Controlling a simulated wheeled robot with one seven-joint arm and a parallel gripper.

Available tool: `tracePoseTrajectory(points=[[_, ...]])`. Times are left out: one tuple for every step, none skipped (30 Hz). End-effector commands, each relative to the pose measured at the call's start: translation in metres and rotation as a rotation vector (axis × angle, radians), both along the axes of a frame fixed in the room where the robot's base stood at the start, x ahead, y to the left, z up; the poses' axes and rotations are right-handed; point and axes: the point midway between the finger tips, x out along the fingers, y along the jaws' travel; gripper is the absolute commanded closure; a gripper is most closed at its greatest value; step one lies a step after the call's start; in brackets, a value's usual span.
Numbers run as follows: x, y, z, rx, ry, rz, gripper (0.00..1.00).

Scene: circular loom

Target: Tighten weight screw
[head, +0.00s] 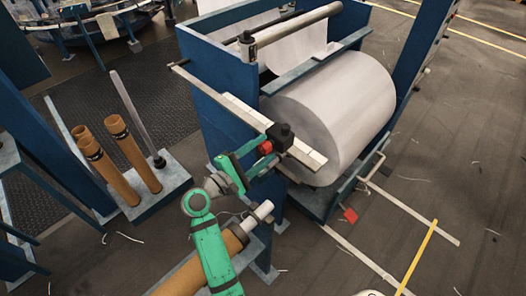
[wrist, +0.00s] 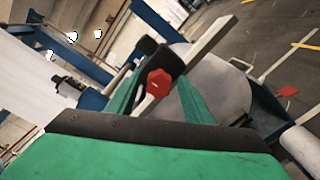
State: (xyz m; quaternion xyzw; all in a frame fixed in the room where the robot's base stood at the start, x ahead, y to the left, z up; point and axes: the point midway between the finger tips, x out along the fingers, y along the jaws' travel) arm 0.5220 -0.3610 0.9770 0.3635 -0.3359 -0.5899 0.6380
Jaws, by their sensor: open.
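The weight screw is a red, lobed knob (head: 265,147) on the face of a black weight block (head: 284,134). The block sits on a pale metal bar (head: 240,110) running along the blue frame. In the wrist view the red knob (wrist: 159,83) is near the middle, with the black block (wrist: 150,48) behind it. My green gripper (head: 256,154) is open, its fingers pointing at the block. In the wrist view one finger of my gripper (wrist: 158,92) is on each side of the knob. I cannot tell whether either finger touches it.
A large white fabric roll (head: 350,105) lies in the blue frame (head: 222,95) behind the bar. Brown tubes (head: 133,150) stand on a blue stand at left. Another brown tube (head: 190,275) lies beneath my arm. The floor at right is mostly clear, with a red scrap (head: 350,215).

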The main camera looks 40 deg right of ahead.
Motion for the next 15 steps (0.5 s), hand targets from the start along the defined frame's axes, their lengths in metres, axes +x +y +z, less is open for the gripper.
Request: tracePoseTrajectory(points=[[0.001,0.004,0.0,-0.001,0.0,0.003,0.53],[0.001,0.008,0.0,-0.001,0.001,0.004,0.53],[0.001,0.013,0.0,-0.001,0.001,0.005,0.53],[0.0,0.017,0.0,-0.001,0.001,0.005,0.53],[0.0,0.021,0.0,-0.001,0.001,0.005,0.53],[-0.001,0.026,0.0,-0.001,0.001,0.005,0.53],[-0.001,0.03,0.0,-0.001,0.001,0.004,0.53],[-0.001,0.034,0.0,-0.001,0.001,0.005,0.53],[-0.001,0.039,0.0,-0.001,0.001,0.006,0.53],[-0.002,0.043,0.0,0.0,0.001,0.006,0.53],[-0.002,0.047,0.0,-0.001,0.001,0.005,0.53],[-0.003,0.051,0.0,-0.001,0.001,0.005,0.53],[-0.003,0.055,0.0,-0.001,0.001,0.004,0.53],[-0.003,0.058,0.0,-0.001,0.001,0.004,0.53],[-0.004,0.062,0.0,-0.001,0.001,0.004,0.53]])
